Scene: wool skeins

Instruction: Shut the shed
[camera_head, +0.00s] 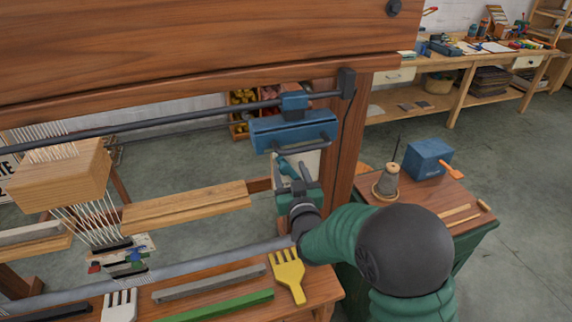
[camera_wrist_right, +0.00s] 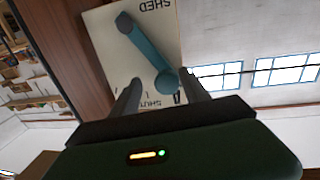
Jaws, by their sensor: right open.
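The shed lever (camera_wrist_right: 146,52) is a blue-teal bar on a white plate (camera_wrist_right: 105,42) marked SHED and SHUT, upside down in the wrist view. Its round knob (camera_wrist_right: 167,82) lies between the fingertips of my right gripper (camera_wrist_right: 162,88), which is open. I cannot tell whether either finger touches it. In the head view my right gripper (camera_head: 294,181) is in front of the plate (camera_head: 311,163) beside the loom's right post (camera_head: 347,150), hiding part of the lever. My left gripper is not in view.
The loom's wooden beam (camera_head: 200,45) and a dark rod (camera_head: 150,122) cross above. A yellow comb (camera_head: 288,274) and a green stick (camera_head: 222,305) lie on the front board. A blue box (camera_head: 429,158) and a spool (camera_head: 388,181) stand on the side cabinet at right.

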